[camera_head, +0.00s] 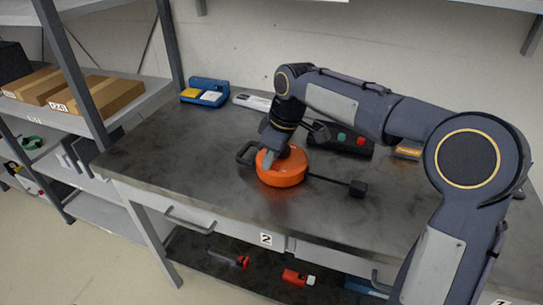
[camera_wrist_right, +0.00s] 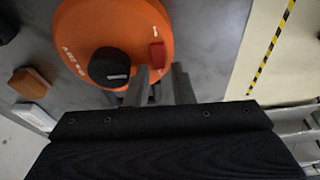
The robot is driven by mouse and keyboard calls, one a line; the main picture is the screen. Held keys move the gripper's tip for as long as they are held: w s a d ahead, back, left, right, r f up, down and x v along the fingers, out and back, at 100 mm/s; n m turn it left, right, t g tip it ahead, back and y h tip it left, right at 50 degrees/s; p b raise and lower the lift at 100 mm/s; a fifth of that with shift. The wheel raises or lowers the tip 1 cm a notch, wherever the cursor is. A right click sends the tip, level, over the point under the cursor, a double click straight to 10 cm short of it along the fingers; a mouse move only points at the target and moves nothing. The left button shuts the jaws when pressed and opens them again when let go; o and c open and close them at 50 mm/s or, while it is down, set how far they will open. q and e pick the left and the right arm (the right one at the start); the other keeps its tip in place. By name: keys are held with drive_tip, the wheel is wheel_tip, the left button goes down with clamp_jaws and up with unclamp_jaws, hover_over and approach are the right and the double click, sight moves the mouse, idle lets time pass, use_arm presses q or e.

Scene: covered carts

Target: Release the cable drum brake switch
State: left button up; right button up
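The orange cable drum (camera_head: 281,170) lies on the dark workbench, with a black handle loop at its left and a black cable to its right. In the right wrist view the drum (camera_wrist_right: 95,22) shows a black round knob (camera_wrist_right: 109,66) and a small red switch (camera_wrist_right: 157,55). My right gripper (camera_wrist_right: 161,74) has its two fingers apart, with the red switch just beyond the gap between their tips. Nothing is visible between the fingers; contact with the drum cannot be told. In the head view my right wrist hides part of the drum's top. My left gripper is not in view.
A black plug (camera_head: 357,188) ends the cable on the bench (camera_head: 170,165). A control box (camera_head: 345,142) with red and green buttons stands behind the drum. A blue bin (camera_head: 204,91) is at the back left. A shelf with cardboard boxes (camera_head: 103,97) stands left. The bench's left part is clear.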

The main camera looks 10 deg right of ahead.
sight(279, 168)
drive_tip(key=p+v, duration=0.1)
drive_tip(key=v, duration=0.7)
drive_tip(key=s+d+r+m+t+p, duration=0.2)
drive_tip(key=s+d+m+p, duration=0.3)
drive_tip(key=s, duration=0.8)
drive_tip(key=s+f+m+t+p, duration=0.1)
drive_tip(key=s+f+m, duration=0.2)
drive_tip(key=s, duration=0.4)
drive_tip(key=s+f+m+y, duration=0.1)
drive_tip(key=s+f+m, duration=0.3)
drive_tip(key=s, duration=0.3)
drive_tip(key=shift+s+t+p, duration=0.3)
drive_tip(key=shift+t+p, duration=0.1)
